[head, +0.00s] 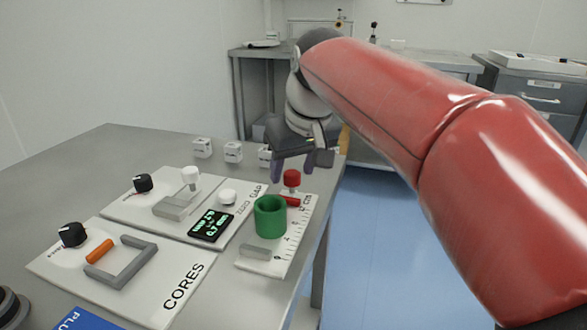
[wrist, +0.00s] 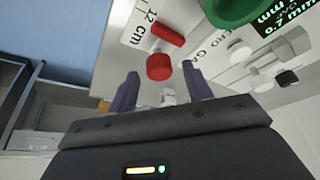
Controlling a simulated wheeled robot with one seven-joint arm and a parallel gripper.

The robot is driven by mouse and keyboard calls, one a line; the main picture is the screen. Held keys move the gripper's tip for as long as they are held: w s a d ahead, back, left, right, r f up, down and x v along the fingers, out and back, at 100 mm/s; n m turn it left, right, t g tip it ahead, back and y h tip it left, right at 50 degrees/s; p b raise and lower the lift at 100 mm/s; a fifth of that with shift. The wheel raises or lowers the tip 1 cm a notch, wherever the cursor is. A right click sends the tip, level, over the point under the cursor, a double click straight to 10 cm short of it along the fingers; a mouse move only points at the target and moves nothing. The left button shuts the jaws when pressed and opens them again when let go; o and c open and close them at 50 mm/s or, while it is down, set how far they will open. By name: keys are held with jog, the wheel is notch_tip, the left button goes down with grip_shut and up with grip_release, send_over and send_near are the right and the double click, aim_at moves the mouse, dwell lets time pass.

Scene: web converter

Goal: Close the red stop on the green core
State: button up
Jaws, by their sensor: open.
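The green core (head: 270,217) is a hollow cylinder standing upright on the white ruler plate (head: 257,268). The red stop shows as a flat red bar (head: 291,201) behind the core, with a round red knob (head: 292,178) beyond it. In the wrist view, the red bar (wrist: 167,34) and red knob (wrist: 159,67) lie apart from the green core (wrist: 232,8), with a gap between bar and core. My gripper (head: 294,165) is open and empty above and behind the knob. In the wrist view, the knob appears between my fingertips (wrist: 160,76); contact is not clear.
A grey block (head: 262,251) sits at the plate's near end. To the left are a gap display (head: 211,225), a white knob (head: 228,197) and a cores panel (head: 180,285) with a grey frame. Small white boxes (head: 233,152) stand behind. The table's right edge is close to the ruler plate.

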aim_at(282, 196)
jog(key=shift+w+f, duration=0.1)
jog(key=shift+f, duration=0.1)
jog(key=shift+c, duration=0.3)
jog(key=c, duration=0.7)
jog(key=shift+s+a+b, duration=0.2)
jog(key=shift+s+a, duration=0.15)
jog(key=shift+s, duration=0.55)
jog(key=shift+s+a+b, duration=0.15)
jog(key=shift+s+a, duration=0.15)
jog(key=shift+s, duration=0.55)
jog(key=o, duration=0.8)
jog(key=shift+c, duration=0.2)
